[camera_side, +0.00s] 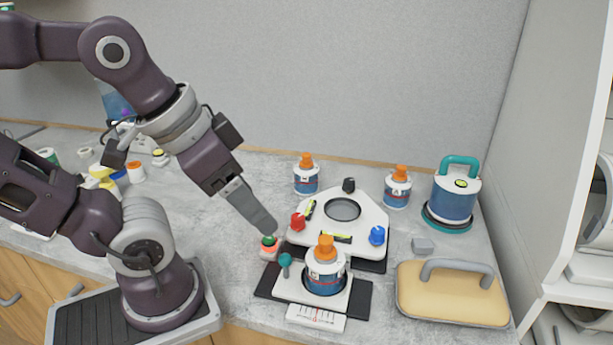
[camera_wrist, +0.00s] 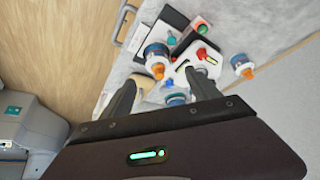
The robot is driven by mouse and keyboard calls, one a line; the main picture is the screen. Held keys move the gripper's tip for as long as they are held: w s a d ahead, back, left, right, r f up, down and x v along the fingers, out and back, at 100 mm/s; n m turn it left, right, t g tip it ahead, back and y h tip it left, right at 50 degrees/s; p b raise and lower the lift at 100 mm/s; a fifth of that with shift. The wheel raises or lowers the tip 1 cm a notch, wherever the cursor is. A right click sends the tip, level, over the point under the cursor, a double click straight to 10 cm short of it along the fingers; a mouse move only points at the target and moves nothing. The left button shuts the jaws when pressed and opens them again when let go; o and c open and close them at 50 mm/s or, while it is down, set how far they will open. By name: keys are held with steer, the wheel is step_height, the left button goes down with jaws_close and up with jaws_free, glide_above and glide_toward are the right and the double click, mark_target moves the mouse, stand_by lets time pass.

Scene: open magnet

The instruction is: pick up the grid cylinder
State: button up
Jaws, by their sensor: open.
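Three blue cylinders with orange tops show in the side view. One (camera_side: 307,180) stands at the back left behind the white device, one (camera_side: 397,190) at the back right, and one (camera_side: 325,278) on the white base in front. Their label marks are too small for me to tell which is the grid cylinder. In the wrist view, the front one (camera_wrist: 156,53) and another (camera_wrist: 240,62) are visible beyond my fingers. My gripper (camera_side: 264,226) is open and empty, above the red and green button, left of the device and apart from all three cylinders. It also shows in the wrist view (camera_wrist: 163,92).
A white device (camera_side: 370,220) with red, black and blue knobs fills the middle. A red and green button (camera_side: 269,245) lies just below my fingertips. A teal-handled canister (camera_side: 453,203) and a tan handled block (camera_side: 450,297) stand at right. Bare counter (camera_side: 225,265) lies at left.

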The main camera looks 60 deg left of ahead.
steer(key=o, duration=0.4)
steer(key=t+y, duration=0.4)
glide_above(296, 171)
steer(key=w+d, duration=0.1)
steer(key=d, duration=0.3)
step_height(296, 171, down, 11)
steer(key=a+f+t, duration=0.1)
steer(key=f, duration=0.1)
steer(key=a+f+n+t+h, duration=0.1)
steer(key=f, duration=0.1)
steer(key=s+a+f+t+h, duration=0.1)
steer(key=a+f, duration=0.1)
steer(key=f, duration=0.1)
steer(key=shift+s, duration=0.1)
steer(key=shift+s+f+n+t, duration=0.15)
steer(key=shift+f+n+t, duration=0.15)
steer(key=x, duration=0.7)
steer(key=shift+d+f, duration=0.15)
steer(key=shift+d, duration=0.1)
